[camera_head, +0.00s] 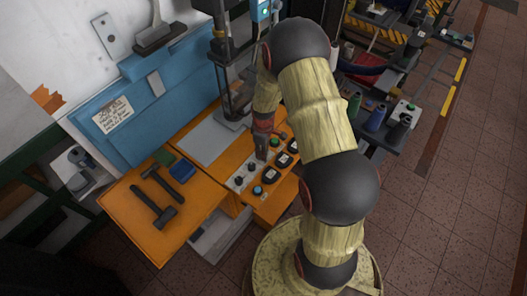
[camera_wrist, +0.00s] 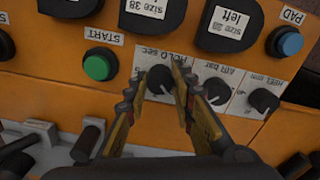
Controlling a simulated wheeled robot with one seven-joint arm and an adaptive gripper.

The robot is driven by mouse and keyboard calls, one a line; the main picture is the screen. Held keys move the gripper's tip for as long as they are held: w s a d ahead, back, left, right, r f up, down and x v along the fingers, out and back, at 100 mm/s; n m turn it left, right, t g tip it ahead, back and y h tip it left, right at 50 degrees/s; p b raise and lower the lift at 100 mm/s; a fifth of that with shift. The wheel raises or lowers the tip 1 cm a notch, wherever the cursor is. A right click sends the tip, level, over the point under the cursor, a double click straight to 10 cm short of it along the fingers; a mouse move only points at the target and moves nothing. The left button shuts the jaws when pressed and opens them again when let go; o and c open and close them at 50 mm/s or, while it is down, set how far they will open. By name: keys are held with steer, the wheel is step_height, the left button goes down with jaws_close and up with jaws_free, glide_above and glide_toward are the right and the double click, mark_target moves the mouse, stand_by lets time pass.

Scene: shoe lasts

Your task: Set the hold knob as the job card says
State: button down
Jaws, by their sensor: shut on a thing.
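In the wrist view, my gripper (camera_wrist: 161,80) has its two yellow and black fingers on either side of the black hold knob (camera_wrist: 159,78). It is shut on this knob, which sits on a pale plate with a partly covered "HOLD sec" label. The fingers hide much of its scale, and I cannot read its setting. In the head view, my gripper (camera_head: 262,152) reaches down to the orange control panel. The job card (camera_head: 113,115) is a white sheet on the blue board at the left; its writing is too small to read surely.
Beside the hold knob are an air knob (camera_wrist: 216,91) and another black knob (camera_wrist: 263,100). A green START button (camera_wrist: 98,66) and a blue PAD button (camera_wrist: 287,41) flank the row. Dark size-labelled pieces (camera_wrist: 152,12) lie close by. Hammers (camera_head: 153,207) rest on the orange table.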

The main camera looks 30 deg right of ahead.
steer(key=c, duration=1.6)
jaws_free()
steer(key=shift+c, duration=0.2)
steer(key=shift+o, duration=0.7)
steer(key=shift+r, duration=0.1)
step_height(320, 180, up, 12)
